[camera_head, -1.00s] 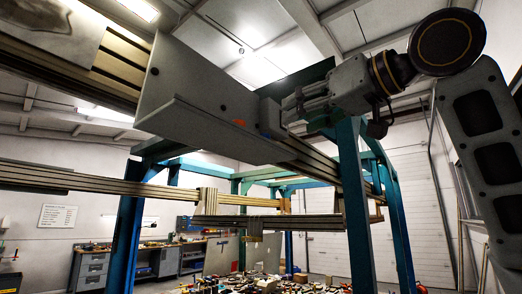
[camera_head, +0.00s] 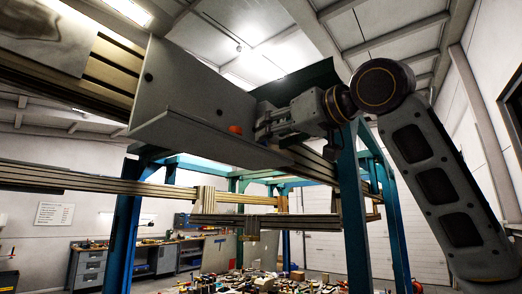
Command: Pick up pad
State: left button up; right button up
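My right gripper (camera_head: 262,128) comes in from the right, at the right end of a grey angled bracket (camera_head: 190,92) on the gantry beam. Its fingertips are close to the bracket's ledge. I cannot tell whether they touch anything or how far apart they are. A small orange piece (camera_head: 235,129) sits on the ledge just left of the fingertips. I cannot tell whether this is the pad, and nothing else in view is clearly a pad. My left gripper is not in view.
A long aluminium beam (camera_head: 112,70) carries the bracket. Blue posts (camera_head: 352,210) stand below and close to my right arm. A lower rail (camera_head: 90,178) crosses at left. Behind are a workbench (camera_head: 125,262) and a floor heap of many small parts (camera_head: 255,282).

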jog(key=shift+w+a, duration=0.25)
jog(key=shift+w, duration=0.1)
jog(key=shift+d+p+x, duration=0.2)
jog(key=shift+p+x, duration=0.8)
jog(key=shift+x, duration=0.5)
jog(key=shift+p+x, duration=0.3)
jog(key=shift+x, duration=0.9)
jog(key=shift+d, duration=0.1)
grip_shut()
